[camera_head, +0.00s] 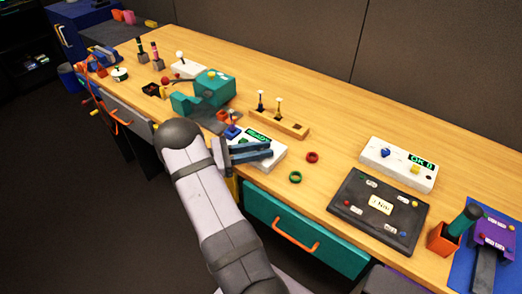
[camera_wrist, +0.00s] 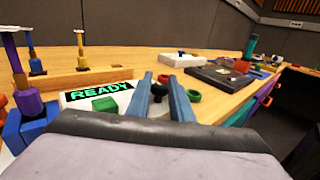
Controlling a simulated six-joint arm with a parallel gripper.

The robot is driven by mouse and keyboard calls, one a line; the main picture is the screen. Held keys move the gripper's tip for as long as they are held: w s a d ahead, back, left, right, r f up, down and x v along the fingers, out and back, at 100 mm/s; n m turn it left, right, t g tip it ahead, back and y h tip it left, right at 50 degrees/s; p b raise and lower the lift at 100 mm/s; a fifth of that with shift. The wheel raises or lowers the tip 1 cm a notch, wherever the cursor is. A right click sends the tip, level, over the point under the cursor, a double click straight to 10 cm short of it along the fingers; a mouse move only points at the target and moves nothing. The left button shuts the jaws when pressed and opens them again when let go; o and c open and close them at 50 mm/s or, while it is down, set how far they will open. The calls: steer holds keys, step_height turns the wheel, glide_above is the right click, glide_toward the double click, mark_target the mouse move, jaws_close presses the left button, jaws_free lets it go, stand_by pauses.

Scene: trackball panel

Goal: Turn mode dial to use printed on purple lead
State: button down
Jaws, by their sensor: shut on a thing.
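My gripper (camera_head: 262,151) reaches over a white box (camera_head: 262,164) with a green-lit display (camera_head: 258,140). In the wrist view the display reads READY (camera_wrist: 100,93), and a green button (camera_wrist: 105,104) sits below it. My gripper's two blue fingers (camera_wrist: 160,100) are shut on a black knob (camera_wrist: 158,90) on this box. Its pointer and any markings are hidden or too small to read. A purple box (camera_head: 495,236) stands at the far right.
A dark panel (camera_head: 349,212) and a second white box reading OK (camera_head: 385,172) are further right.

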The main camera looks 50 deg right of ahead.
steer(key=c, duration=1.6)
jaws_free()
steer(key=b+v, duration=0.1)
steer(key=v, duration=0.5)
steer(key=shift+w+a+b, duration=0.15)
steer(key=shift+a+b, duration=0.05)
steer(key=shift+b, duration=0.15)
steer(key=shift+w+a, duration=0.25)
steer(key=shift+a, duration=0.05)
steer(key=shift+r, duration=0.1)
steer(key=shift+c, duration=0.2)
